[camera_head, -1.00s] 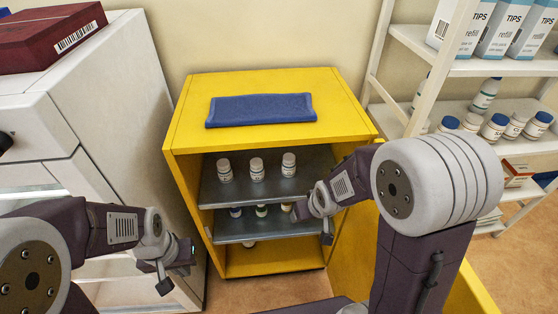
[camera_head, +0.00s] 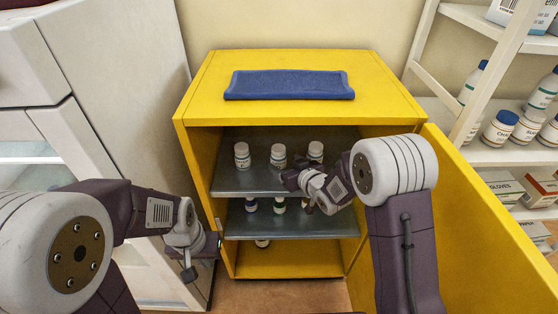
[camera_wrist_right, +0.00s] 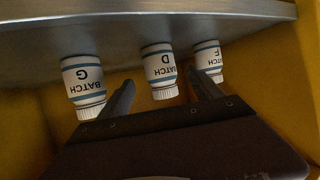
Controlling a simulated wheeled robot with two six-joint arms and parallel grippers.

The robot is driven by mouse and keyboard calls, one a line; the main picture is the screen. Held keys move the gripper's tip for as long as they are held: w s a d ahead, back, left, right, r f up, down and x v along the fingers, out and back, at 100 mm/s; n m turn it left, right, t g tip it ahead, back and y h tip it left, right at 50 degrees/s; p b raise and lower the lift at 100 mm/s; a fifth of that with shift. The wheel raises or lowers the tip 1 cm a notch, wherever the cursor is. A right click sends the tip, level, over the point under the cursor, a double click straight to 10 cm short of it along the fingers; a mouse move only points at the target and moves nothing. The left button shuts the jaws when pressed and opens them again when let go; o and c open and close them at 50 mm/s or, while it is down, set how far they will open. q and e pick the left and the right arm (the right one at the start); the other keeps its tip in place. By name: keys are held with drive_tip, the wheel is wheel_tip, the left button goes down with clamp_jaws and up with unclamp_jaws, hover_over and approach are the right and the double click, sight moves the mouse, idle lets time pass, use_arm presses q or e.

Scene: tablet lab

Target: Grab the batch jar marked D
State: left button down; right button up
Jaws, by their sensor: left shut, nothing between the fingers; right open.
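The jar marked D (camera_wrist_right: 160,72) is white with blue bands and a white cap. It stands between jar G (camera_wrist_right: 84,86) and jar F (camera_wrist_right: 209,61) on a grey shelf in the right wrist view, which is upside down. My right gripper (camera_wrist_right: 163,90) is open, its fingers on either side of D in that picture and apart from it. In the head view the right gripper (camera_head: 290,180) is at the cabinet's upper shelf front, below a middle jar (camera_head: 278,155) that is likely D; its letter is unreadable there. My left gripper (camera_head: 188,275) is shut and empty, left of the cabinet.
The yellow cabinet (camera_head: 200,105) is open, its door (camera_head: 480,220) swung out on the right. More jars stand on the lower shelf (camera_head: 265,228), partly behind my right arm. A blue mat (camera_head: 290,85) lies on top. A white rack with bottles (camera_head: 500,128) is at right.

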sight(282, 161)
drive_tip(key=x, duration=0.6)
drive_tip(key=shift+w+a+b, duration=0.1)
drive_tip(key=shift+w+b, duration=0.05)
drive_tip(key=shift+b, duration=0.25)
drive_tip(key=shift+c, duration=0.3)
drive_tip(key=c, duration=1.5)
